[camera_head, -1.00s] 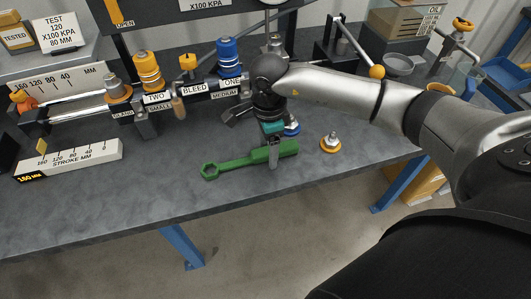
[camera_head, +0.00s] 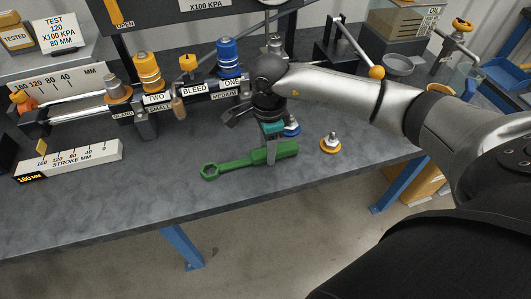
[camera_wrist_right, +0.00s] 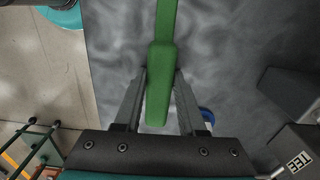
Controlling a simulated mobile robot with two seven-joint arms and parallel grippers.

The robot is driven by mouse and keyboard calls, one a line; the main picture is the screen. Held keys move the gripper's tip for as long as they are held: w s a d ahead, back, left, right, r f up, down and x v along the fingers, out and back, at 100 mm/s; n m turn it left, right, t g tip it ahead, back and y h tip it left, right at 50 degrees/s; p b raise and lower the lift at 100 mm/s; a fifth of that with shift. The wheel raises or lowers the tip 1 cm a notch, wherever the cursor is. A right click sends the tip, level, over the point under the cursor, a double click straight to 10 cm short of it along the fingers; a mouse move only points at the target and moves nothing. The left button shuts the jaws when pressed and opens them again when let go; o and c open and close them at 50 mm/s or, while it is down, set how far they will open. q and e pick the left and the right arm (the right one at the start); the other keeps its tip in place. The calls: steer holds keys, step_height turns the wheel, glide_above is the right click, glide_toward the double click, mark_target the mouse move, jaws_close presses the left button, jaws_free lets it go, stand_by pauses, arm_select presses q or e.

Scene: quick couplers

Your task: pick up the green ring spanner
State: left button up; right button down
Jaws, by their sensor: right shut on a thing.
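The green ring spanner (camera_head: 236,164) lies on the grey bench top in the head view, its ring end to the left and its thick handle to the right. My right gripper (camera_head: 271,158) points down over the handle and is shut on it. In the right wrist view the spanner's handle (camera_wrist_right: 161,80) runs between the two fingers of the gripper (camera_wrist_right: 160,80). I cannot tell whether the spanner is clear of the bench. My left gripper is not in view.
A yellow-based coupler (camera_head: 330,143) stands right of the spanner, and a blue-based one (camera_head: 291,128) stands behind the gripper. The white stroke scale (camera_head: 68,160) lies at left. Behind is a row of yellow and blue couplers (camera_head: 229,58). The front of the bench (camera_head: 120,205) is clear.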

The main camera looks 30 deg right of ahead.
steer(key=shift+r, duration=0.15)
step_height(320, 180, up, 20)
steer(key=p, duration=0.2)
stand_by(0.3)
steer(key=c, duration=1)
jaws_free()
steer(key=shift+c, duration=0.2)
jaws_close()
